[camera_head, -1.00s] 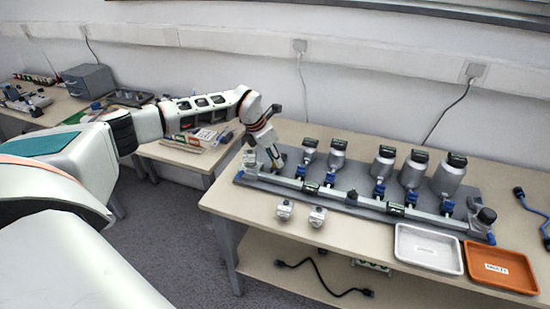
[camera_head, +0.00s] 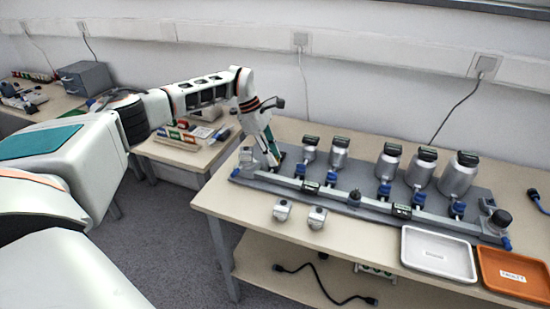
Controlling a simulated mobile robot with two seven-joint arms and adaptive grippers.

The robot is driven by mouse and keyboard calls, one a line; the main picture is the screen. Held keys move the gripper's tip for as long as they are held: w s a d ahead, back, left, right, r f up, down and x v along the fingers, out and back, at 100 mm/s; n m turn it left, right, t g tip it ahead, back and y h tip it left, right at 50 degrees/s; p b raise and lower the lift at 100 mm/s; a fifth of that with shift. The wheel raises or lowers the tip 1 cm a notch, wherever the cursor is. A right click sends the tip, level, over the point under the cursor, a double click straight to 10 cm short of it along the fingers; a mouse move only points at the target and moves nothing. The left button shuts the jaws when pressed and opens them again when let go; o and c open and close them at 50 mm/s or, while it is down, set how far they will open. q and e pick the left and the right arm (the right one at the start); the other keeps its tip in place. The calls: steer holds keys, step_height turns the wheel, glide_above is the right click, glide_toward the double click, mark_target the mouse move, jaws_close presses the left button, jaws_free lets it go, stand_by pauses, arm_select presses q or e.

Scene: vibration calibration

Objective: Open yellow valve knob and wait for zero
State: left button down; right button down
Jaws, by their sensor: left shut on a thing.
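A grey test rig (camera_head: 345,203) lies on the right-hand table, with a pipe along it and several metal canisters with dark displays behind the pipe. My left gripper (camera_head: 274,164) reaches down at the rig's left end, next to a small grey device (camera_head: 247,160). Its fingers are shut on a small part there, apparently a valve knob, which they mostly hide. I cannot make out any yellow on it. Blue valve parts (camera_head: 308,187) show along the pipe. The display digits are too small to read. My right gripper is out of view.
A white tray (camera_head: 438,270) and an orange tray (camera_head: 515,290) stand at the right front. A cable lies on the lower shelf.

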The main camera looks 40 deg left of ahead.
arm_select(q)
steer(key=shift+f+m+b, duration=0.15)
steer(key=shift+m+b, duration=0.15)
steer(key=shift+m, duration=0.2)
steer(key=c, duration=1.8)
jaws_free()
